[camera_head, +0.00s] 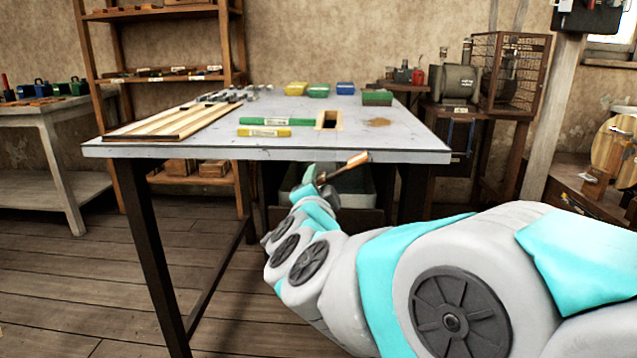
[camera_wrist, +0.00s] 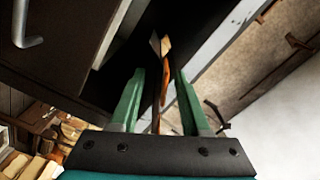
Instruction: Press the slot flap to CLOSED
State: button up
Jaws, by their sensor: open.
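The slot (camera_head: 329,119) is a dark rectangular opening with a light wooden frame in the grey tabletop. A copper-brown bar (camera_head: 345,166) with a paler flat end slants just below the table's front edge; I cannot tell whether it is the slot flap or its lever. My gripper (camera_head: 309,175) is at the bar's left end, below the tabletop. In the wrist view, my two green fingers (camera_wrist: 160,76) stand apart, and the bar (camera_wrist: 167,88) shows between and beyond them. They are open; contact with the bar cannot be told. No CLOSED marking is readable.
The table (camera_head: 200,153) has its front edge just above my gripper. A green bar (camera_head: 273,121), a yellow bar (camera_head: 264,132) and wooden strips (camera_head: 170,122) lie on top. The floor at left is clear.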

jog(key=shift+w, duration=0.45)
grip_shut()
dwell(0.4)
